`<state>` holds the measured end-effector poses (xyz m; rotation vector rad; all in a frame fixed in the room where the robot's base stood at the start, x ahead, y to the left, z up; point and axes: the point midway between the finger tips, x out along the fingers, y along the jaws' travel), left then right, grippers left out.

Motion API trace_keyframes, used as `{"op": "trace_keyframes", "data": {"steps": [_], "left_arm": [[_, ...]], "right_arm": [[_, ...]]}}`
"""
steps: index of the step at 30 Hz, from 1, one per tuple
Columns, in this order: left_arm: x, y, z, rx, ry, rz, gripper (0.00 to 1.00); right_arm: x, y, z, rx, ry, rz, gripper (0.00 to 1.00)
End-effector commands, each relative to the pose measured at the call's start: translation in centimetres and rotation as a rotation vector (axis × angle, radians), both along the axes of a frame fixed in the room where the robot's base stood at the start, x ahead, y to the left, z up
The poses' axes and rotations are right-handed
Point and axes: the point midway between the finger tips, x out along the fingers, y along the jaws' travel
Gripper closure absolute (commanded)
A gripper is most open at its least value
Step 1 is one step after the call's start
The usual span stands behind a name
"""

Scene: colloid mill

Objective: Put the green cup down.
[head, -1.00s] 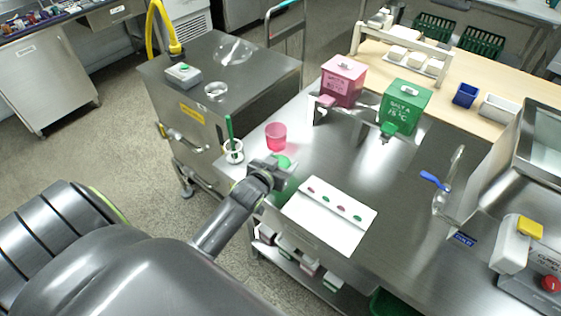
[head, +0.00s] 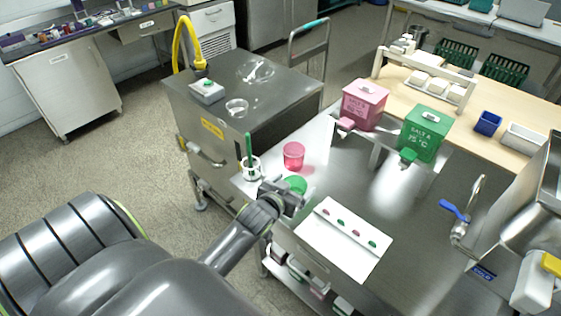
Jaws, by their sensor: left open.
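The green cup (head: 297,184) shows just past my left gripper (head: 284,194), at the left part of the steel table near its front edge. The gripper hides the cup's lower part. My left gripper is open, with its fingers at the near side of the cup; I cannot tell whether they touch it. The cup looks upright, apparently on the table top, but its base is hidden. A pink cup (head: 293,155) stands just behind it. My right gripper is not in view.
A white holder with a green stick (head: 251,166) stands left of the cups. A white card with coloured dots (head: 342,240) lies to the right. Pink (head: 364,104) and green (head: 426,133) dispensers stand behind. The steel table (head: 395,210) is clear in the middle.

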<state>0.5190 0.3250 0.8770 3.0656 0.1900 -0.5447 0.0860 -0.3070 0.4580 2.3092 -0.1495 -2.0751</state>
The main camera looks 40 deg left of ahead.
Motion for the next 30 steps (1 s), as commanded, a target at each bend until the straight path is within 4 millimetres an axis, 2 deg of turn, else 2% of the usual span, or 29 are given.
{"op": "trace_keyframes", "data": {"steps": [6, 13, 18, 30], "left_arm": [[-4.1, -0.5, 1.3, 0.000, 0.000, 0.001, 0.15], [-7.3, -0.9, 2.6, -0.001, 0.000, 0.001, 0.15], [-8.4, -1.0, 3.1, 0.000, 0.001, 0.001, 0.15], [-8.6, -1.1, 3.2, 0.000, 0.000, 0.001, 0.15]], "right_arm": [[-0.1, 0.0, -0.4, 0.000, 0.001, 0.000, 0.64], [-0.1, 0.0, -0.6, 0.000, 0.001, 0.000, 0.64], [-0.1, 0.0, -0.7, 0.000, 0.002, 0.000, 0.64], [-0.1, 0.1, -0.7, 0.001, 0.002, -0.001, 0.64]]}}
